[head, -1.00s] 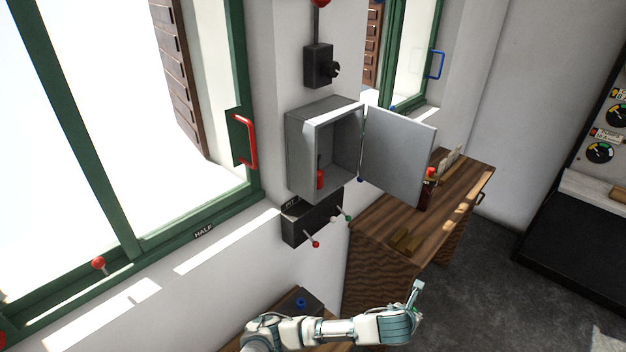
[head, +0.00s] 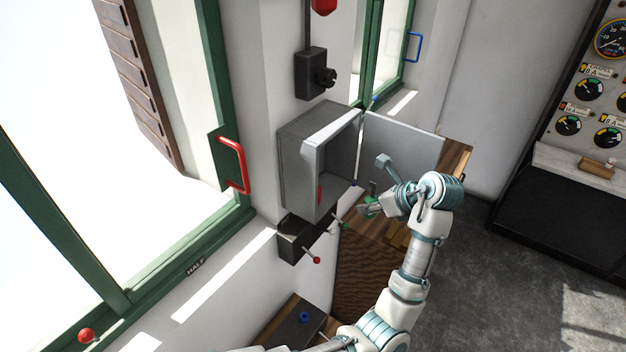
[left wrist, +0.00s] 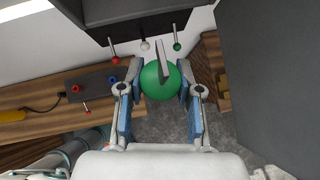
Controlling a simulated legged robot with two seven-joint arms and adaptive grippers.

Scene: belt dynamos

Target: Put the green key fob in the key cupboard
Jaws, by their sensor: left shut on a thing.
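The green key fob (left wrist: 158,84) is a round green piece with a thin grey strip across it. It sits between the fingers of my left gripper (left wrist: 160,88), which is shut on it. In the head view my left gripper (head: 374,184) is in front of the open door, to the right of the cupboard's opening, and the fob (head: 371,206) shows small and partly hidden. The key cupboard (head: 312,160) is a grey wall box with its door (head: 402,138) swung open to the right. A red item (head: 319,192) shows low inside it. My right gripper is out of view.
A dark lever box (head: 293,240) with red, white and green knobs sits right below the cupboard. A black switch (head: 312,73) is above it. A wooden cabinet (head: 362,265) stands below the door. The red window handle (head: 236,163) juts out at left.

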